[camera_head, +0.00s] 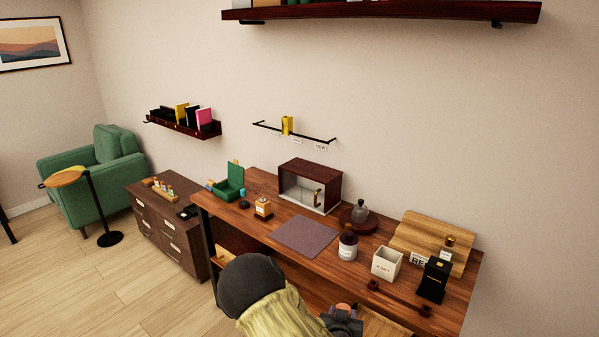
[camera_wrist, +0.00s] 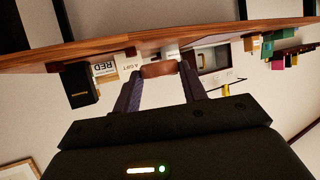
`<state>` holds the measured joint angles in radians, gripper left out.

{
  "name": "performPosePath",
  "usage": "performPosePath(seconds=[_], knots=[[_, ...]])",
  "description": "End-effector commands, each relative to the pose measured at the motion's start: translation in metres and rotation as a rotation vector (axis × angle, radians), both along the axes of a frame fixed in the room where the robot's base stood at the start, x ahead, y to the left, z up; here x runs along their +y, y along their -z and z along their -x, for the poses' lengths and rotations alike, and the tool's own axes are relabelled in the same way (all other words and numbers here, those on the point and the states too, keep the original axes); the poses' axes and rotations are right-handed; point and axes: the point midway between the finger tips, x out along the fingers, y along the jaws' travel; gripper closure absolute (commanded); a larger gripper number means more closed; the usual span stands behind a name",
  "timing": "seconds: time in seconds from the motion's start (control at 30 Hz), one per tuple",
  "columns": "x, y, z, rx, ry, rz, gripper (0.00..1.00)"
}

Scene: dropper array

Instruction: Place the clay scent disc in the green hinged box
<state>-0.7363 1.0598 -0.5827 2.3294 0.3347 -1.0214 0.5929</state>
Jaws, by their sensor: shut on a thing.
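The clay scent disc (camera_wrist: 158,70) is a reddish-brown piece seen edge-on in the wrist view. My gripper (camera_wrist: 160,78) is shut on it, with one finger at each side. In the head view, my gripper (camera_head: 343,318) is at the bottom, in front of the desk, with a small part of the disc (camera_head: 345,308) showing. The green hinged box (camera_head: 232,185) stands at the desk's far left end with its lid raised, well away from my gripper. Its inside is hard to see. Green also shows at the right of the wrist view, which is upside down.
The mat is clear.

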Motion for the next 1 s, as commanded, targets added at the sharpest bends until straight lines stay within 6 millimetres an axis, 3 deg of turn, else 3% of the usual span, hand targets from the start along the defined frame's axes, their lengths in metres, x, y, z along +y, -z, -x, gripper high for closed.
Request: performPosePath(seconds=[0.1, 0.3, 0.8, 1.0], knots=[[-0.021, 0.02, 0.004, 0.006, -0.06, 0.002, 0.8], [-0.035, 0.047, 0.019, 0.005, -0.186, -0.001, 0.8], [-0.035, 0.055, 0.029, 0.0, -0.245, 0.002, 0.8], [-0.06, 0.074, 0.04, 0.004, -0.24, 0.01, 0.8]])
